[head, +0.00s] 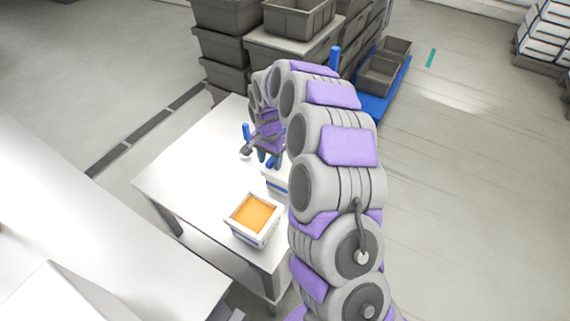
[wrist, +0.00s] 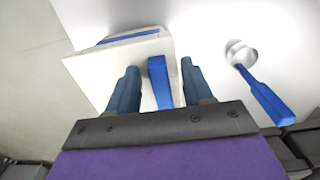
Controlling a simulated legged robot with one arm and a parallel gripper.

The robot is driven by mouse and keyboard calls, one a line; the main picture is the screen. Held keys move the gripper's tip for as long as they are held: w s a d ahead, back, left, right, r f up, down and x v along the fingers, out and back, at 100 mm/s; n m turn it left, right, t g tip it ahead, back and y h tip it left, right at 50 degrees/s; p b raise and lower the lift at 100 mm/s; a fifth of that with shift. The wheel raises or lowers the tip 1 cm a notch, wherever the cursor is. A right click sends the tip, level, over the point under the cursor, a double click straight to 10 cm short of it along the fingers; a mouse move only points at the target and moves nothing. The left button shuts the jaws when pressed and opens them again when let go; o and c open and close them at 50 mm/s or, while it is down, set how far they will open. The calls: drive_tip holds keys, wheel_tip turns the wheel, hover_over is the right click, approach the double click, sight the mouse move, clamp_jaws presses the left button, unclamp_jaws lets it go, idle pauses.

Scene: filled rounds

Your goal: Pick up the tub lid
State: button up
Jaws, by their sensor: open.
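The tub lid (wrist: 95,72) is a white square with an upright blue handle (wrist: 158,82), seen close up in the wrist view. It lies on a white tub with a blue band (wrist: 128,36). In the head view the tub (head: 277,184) stands on the white table, partly hidden by my arm. My gripper (wrist: 158,68) is open, with one finger on each side of the blue handle and a gap to both. In the head view my gripper (head: 264,156) is just above the lid, and its fingertips are hard to make out.
An open tub with orange filling (head: 254,214) stands nearer on the table (head: 190,180). Stacked grey crates (head: 225,48) stand behind the table. The table's left part is clear.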

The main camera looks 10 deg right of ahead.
clamp_jaws()
idle(0.3)
idle(0.3)
drive_tip(key=shift+r+p, duration=0.65)
drive_tip(key=shift+r, duration=0.95)
drive_tip(key=shift+s+r, duration=0.15)
drive_tip(key=shift+r, duration=0.2)
drive_tip(key=s+p, duration=0.1)
drive_tip(key=s, duration=0.4)
drive_tip(key=s+p, duration=0.1)
drive_tip(key=s, duration=0.4)
drive_tip(key=s+r, duration=0.1)
drive_tip(key=s, duration=0.4)
drive_tip(key=shift+s+r+p, duration=0.1)
drive_tip(key=shift+s+p, duration=0.1)
drive_tip(key=shift+p, duration=0.2)
drive_tip(key=shift+s+r+p, duration=0.15)
drive_tip(key=shift+r+p, duration=0.9)
drive_tip(key=shift+r, duration=1.4)
